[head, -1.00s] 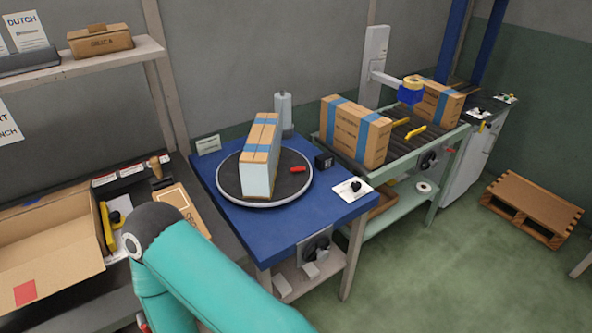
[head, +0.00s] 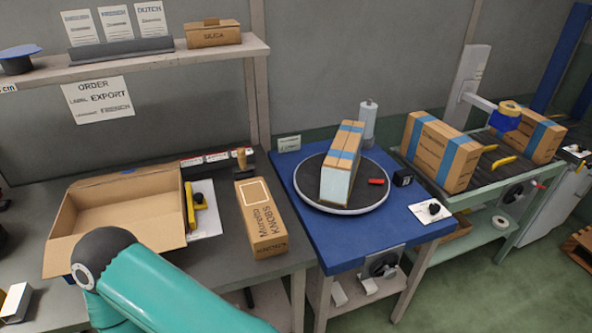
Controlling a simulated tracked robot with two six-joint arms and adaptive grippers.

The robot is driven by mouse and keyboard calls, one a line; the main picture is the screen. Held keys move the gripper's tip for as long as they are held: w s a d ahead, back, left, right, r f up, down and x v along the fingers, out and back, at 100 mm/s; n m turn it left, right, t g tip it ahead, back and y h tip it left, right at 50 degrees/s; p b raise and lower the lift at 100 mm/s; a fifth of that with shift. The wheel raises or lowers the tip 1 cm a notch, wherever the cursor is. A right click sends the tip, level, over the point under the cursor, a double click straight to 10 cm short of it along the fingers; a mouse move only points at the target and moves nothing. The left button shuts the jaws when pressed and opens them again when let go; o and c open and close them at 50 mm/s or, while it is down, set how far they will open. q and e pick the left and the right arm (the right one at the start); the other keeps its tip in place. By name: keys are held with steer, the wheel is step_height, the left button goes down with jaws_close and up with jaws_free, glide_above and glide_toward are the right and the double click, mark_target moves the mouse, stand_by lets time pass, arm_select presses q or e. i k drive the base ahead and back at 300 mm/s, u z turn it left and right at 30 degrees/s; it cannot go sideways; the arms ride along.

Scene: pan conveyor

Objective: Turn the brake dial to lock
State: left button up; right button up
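A black knob on a white plate (head: 433,209) sits at the right front corner of the blue table (head: 325,238). A second dark round dial (head: 383,264) is on a grey plate on the table's front face. I cannot tell from their labels which is the brake dial. The round turntable (head: 374,196) on the blue table bears an upright brown carton with blue tape (head: 342,160) and a small red piece (head: 376,182). A teal arm link of mine crosses the lower left. Neither gripper is in view.
An open carton (head: 120,208) and a box labelled KNOBS (head: 261,217) stand on the grey bench at left. A small black block (head: 403,177) stands beside the turntable. Taped cartons (head: 440,152) stand on the roller conveyor at right. Floor is clear at the lower right.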

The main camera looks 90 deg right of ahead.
mark_target(434, 208)
steer(key=z, duration=0.25)
steer(key=k, duration=2.25)
steer(key=u, duration=1.75)
steer(key=i, duration=0.1)
steer(key=z, duration=3.35)
steer(key=i, duration=1)
steer(key=u, duration=0.1)
